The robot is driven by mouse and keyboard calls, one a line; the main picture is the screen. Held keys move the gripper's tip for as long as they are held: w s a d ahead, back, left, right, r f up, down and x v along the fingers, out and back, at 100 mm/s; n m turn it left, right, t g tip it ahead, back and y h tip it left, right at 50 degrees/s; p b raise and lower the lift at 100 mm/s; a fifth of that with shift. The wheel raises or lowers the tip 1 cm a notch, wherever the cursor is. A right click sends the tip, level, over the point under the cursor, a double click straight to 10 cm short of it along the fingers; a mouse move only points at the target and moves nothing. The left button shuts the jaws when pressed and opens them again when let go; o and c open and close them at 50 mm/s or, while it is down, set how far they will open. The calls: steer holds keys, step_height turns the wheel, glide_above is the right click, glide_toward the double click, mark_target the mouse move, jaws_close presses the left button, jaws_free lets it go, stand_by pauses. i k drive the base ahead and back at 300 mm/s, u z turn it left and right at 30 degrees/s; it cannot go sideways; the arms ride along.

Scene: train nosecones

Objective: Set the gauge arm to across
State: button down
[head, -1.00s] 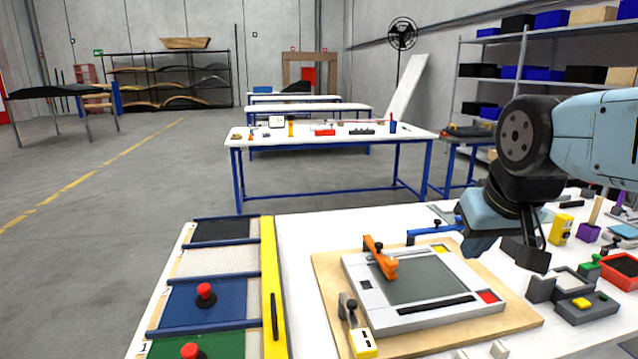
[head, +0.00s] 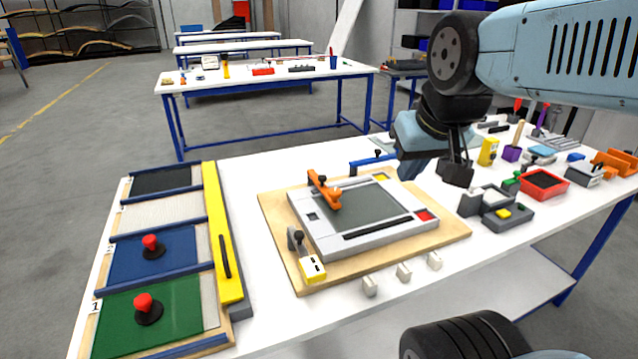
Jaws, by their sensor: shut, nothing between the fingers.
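The pictures do not label which piece is the gauge arm. A wooden board (head: 282,215) carries a light grey frame (head: 318,238) with a dark grey panel (head: 367,205). An orange arm (head: 324,190) lies over the frame's far left edge, its near end over the panel. A blue arm (head: 372,163) with a black knob lies along the board's far edge. A grey arm with a yellow end block (head: 312,268) sits at the near left corner. My gripper (head: 457,173) is shut and empty, above the board's right side, apart from these arms.
Left are green and blue panels with red knobs (head: 150,245) and a yellow bar (head: 223,235). Small white blocks (head: 403,271) stand along the near edge. Right of the board are a grey fixture (head: 505,213), a red tray (head: 543,185) and a yellow device (head: 488,151).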

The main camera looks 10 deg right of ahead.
mark_target(313, 271)
steer(key=k, duration=1)
steer(key=u, duration=0.5)
steer(key=i, duration=0.8)
steer(key=z, duration=0.15)
